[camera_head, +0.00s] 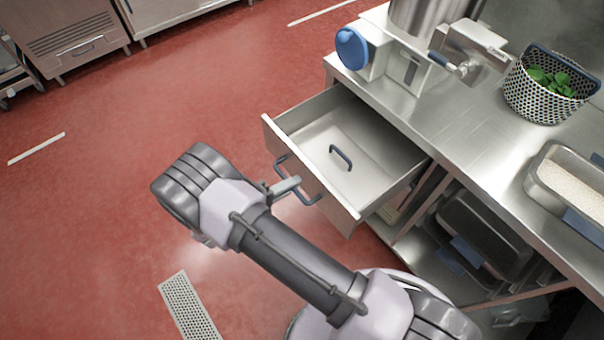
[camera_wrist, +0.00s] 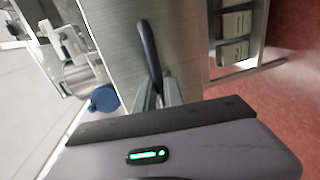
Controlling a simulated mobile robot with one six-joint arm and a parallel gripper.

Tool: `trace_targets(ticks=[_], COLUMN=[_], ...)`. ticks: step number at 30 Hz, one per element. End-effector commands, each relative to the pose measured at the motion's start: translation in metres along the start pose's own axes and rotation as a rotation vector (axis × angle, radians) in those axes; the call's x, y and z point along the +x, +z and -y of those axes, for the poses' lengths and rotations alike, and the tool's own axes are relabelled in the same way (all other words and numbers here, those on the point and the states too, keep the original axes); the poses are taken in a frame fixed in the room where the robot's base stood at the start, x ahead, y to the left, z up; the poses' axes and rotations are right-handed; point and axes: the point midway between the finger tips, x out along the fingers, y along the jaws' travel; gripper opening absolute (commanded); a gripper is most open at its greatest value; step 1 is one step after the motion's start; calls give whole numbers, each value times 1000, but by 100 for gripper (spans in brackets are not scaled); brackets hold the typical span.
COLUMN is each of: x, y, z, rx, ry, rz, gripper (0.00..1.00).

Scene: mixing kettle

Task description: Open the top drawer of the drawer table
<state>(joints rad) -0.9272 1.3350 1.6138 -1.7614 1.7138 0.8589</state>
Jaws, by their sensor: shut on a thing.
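The top drawer (camera_head: 375,165) of the steel drawer table (camera_head: 455,125) is pulled well out, and its inside shows. Its front carries a dark blue bar handle (camera_head: 306,197). My gripper (camera_head: 290,185) is at this handle, in front of the drawer, and shut on it. In the wrist view, the handle (camera_wrist: 147,42) runs up from between my fingertips (camera_wrist: 160,88). My forearm hides part of the floor before the drawer. A second dark blue handle-like bar (camera_head: 341,156) shows within the drawer; I cannot tell what it belongs to.
On the table stand a machine with a blue knob (camera_head: 351,48), a perforated basket with green leaves (camera_head: 546,88) and a tray of pale grains (camera_head: 570,180). Dark pans (camera_head: 486,225) sit on the shelf below. The red floor (camera_head: 110,190) at left is clear.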

Motion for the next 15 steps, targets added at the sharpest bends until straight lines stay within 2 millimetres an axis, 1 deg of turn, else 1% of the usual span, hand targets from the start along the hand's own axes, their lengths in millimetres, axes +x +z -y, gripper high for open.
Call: trace_targets(ticks=[3,6,9,15], x=[-14,-22,-27,-30], y=[-1,-1,0,0], z=[4,5,6,6], rx=[1,1,1,0], ry=[-1,0,-1,-1], rz=[-4,-4,-3,-2], gripper=[0,0,0,0])
